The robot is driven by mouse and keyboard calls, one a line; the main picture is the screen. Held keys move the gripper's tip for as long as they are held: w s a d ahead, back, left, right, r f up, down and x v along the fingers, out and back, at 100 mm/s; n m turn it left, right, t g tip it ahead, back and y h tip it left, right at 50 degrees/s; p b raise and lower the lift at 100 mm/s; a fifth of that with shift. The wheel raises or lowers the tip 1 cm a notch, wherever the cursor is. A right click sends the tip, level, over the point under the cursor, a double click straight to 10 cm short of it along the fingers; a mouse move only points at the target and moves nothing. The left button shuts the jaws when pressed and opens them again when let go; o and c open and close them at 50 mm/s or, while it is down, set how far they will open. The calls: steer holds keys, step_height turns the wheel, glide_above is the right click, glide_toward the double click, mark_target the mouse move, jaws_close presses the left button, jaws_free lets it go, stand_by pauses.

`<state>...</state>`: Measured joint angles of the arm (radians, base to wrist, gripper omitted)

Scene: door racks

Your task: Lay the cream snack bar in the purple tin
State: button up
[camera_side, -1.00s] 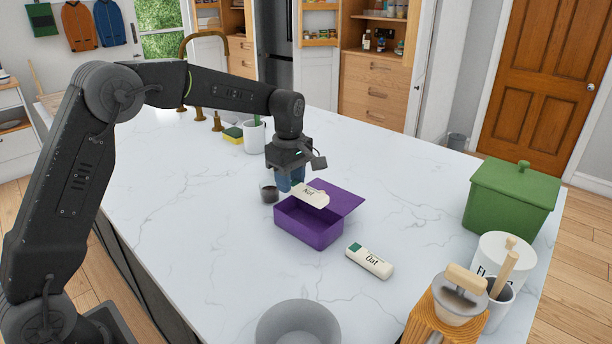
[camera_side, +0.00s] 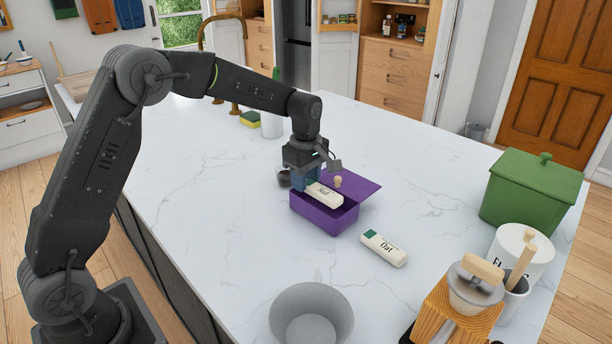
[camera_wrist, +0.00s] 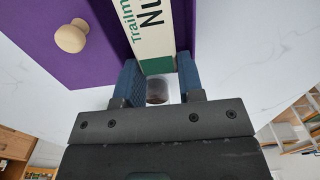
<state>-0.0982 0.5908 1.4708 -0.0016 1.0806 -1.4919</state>
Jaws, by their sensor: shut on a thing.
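A cream bar (camera_side: 324,195) lettered "Nut", with a green end, is in my gripper (camera_side: 307,184). In the wrist view my gripper (camera_wrist: 158,68) has its blue fingers on either side of the bar's green end (camera_wrist: 157,65). The purple tin (camera_side: 322,220) stands open on the counter, its lid (camera_side: 362,187) with a round wooden knob (camera_side: 338,181) behind it. The bar is over the tin's opening, slightly tilted; whether it touches the tin I cannot tell. A second cream bar (camera_side: 384,248), lettered "Oat", lies on the counter to the right. The tin's inside is mostly hidden.
A small dark-filled glass (camera_side: 284,178) stands close behind the tin's left side. A grey bowl (camera_side: 311,314) is at the front. A green canister (camera_side: 530,195) and a white flour jar (camera_side: 522,250) stand at right. The counter left of the tin is clear.

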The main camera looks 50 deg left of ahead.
steer(key=o, duration=1)
steer(key=shift+r, duration=0.1)
step_height(320, 180, up, 14)
stand_by(0.4)
